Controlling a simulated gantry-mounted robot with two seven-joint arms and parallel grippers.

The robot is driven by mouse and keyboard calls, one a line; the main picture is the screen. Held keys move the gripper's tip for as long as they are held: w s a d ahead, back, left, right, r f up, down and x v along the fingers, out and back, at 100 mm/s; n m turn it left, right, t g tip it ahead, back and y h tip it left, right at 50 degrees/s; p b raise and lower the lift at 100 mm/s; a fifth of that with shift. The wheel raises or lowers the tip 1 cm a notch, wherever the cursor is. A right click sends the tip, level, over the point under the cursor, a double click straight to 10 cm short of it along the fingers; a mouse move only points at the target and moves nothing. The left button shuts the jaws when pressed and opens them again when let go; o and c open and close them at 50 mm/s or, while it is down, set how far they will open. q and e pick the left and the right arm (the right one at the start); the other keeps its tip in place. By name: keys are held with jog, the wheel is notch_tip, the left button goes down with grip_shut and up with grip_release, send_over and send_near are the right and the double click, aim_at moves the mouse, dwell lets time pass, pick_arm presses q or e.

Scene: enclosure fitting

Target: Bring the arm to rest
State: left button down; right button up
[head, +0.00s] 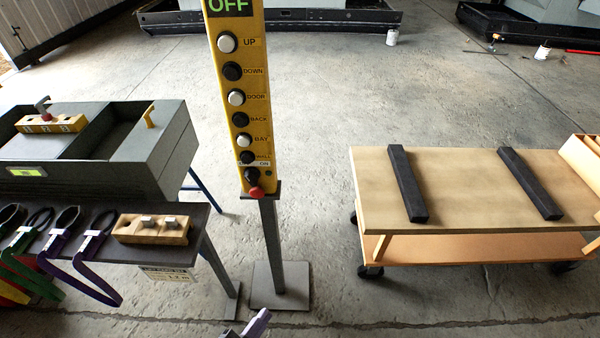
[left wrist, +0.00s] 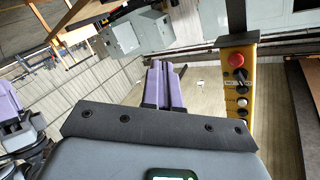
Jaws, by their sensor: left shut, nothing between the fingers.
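My left gripper (head: 257,322) barely shows at the bottom edge of the head view, as a pale purple tip in front of the pendant stand's foot. In the left wrist view its two purple fingers (left wrist: 165,84) lie together, shut and empty. They point out over bare floor and touch nothing that I can see. A purple and dark mechanical part (left wrist: 16,112) at the left of the wrist view looks like my right gripper, but its fingers cannot be made out. The right gripper does not show in the head view.
A yellow button pendant (head: 240,100) stands on a post; it also shows in the wrist view (left wrist: 238,95). Left is a bench (head: 110,245) with a grey enclosure (head: 160,165), a wooden block (head: 152,230) and hanging straps. Right is a wooden cart (head: 460,190) with two black bars.

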pick_arm(q)
jog(key=s+a+f+n+g+y, duration=0.4)
jog(key=s+a+n+g+y, duration=0.6)
jog(key=a, duration=0.3)
notch_tip(320, 180, up, 37)
jog(key=s+h+p, duration=0.1)
jog(key=p, duration=3.6)
jog(key=shift+s+n, duration=0.3)
jog(key=c, duration=1.7)
grip_release()
jog(key=shift+r+p, duration=0.35)
jog(key=shift+p, duration=0.2)
jog(key=shift+o, duration=1.1)
jog(key=shift+r, duration=0.1)
jog(key=shift+o, duration=2)
jog(key=shift+w+d+r, duration=0.1)
jog(key=shift+w+r, duration=0.05)
jog(key=shift+w, duration=0.25)
jog(key=n+t+b, duration=0.6)
jog(key=t+b, duration=0.8)
jog(key=b, duration=1.1)
send_near(248, 179)
jog(key=shift+h, duration=0.3)
jog(key=shift+w, duration=4.7)
